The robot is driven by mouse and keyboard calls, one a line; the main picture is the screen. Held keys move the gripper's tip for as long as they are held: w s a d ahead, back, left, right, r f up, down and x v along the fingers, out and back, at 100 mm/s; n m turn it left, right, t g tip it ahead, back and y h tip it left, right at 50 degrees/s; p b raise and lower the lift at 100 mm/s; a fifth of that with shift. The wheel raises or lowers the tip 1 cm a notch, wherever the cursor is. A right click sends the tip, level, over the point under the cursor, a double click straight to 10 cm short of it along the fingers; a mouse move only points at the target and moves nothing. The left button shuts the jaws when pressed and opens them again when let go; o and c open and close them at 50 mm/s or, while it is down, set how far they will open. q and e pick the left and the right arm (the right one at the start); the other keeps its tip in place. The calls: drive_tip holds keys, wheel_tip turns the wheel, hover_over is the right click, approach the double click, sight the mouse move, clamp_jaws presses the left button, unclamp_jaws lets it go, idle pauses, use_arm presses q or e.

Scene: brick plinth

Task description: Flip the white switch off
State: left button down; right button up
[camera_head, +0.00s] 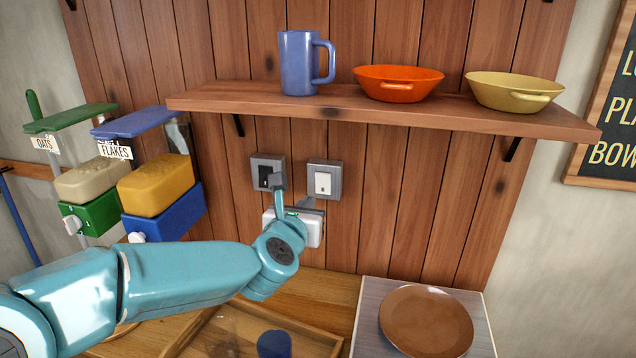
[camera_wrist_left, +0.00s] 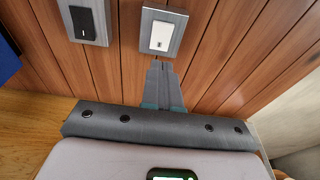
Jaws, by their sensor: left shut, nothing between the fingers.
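The white switch (camera_head: 323,183) sits on a grey plate on the wooden wall, right of a black switch (camera_head: 265,175). In the left wrist view the white switch (camera_wrist_left: 160,37) is at top centre and the black switch (camera_wrist_left: 84,22) is at upper left. My left gripper (camera_head: 306,203) is just below the white switch in the head view. In the left wrist view its fingers (camera_wrist_left: 161,68) are shut together and empty, tips just under the switch plate. I cannot tell whether they touch it. My right gripper is in neither view.
A shelf (camera_head: 370,107) above the switches holds a blue mug (camera_head: 300,62), an orange bowl (camera_head: 398,84) and a yellow bowl (camera_head: 512,92). Cereal dispensers (camera_head: 160,185) stand at left. A wooden tray (camera_head: 312,341) and a brown plate (camera_head: 426,321) lie below.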

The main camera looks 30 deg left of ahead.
sight(322, 179)
use_arm(q)
drive_tip(key=p+x, duration=0.1)
drive_tip(key=x, duration=0.2)
drive_tip(key=r+p+x, duration=0.1)
drive_tip(key=x, duration=0.2)
drive_tip(key=p+x, duration=0.1)
drive_tip(key=x, duration=0.2)
drive_tip(key=shift+w+r, duration=0.1)
drive_tip(key=shift+r, duration=0.05)
drive_tip(key=shift+w+p, duration=0.3)
drive_tip(key=p, duration=0.1)
drive_tip(key=r+p, duration=0.1)
drive_tip(key=p, duration=0.1)
drive_tip(key=shift+w+a+g, duration=0.15)
drive_tip(key=shift+w+g, duration=0.2)
drive_tip(key=shift+g, duration=0.05)
drive_tip(key=shift+f+b, duration=0.45)
drive_tip(key=shift+b, duration=0.05)
drive_tip(key=shift+s, duration=0.1)
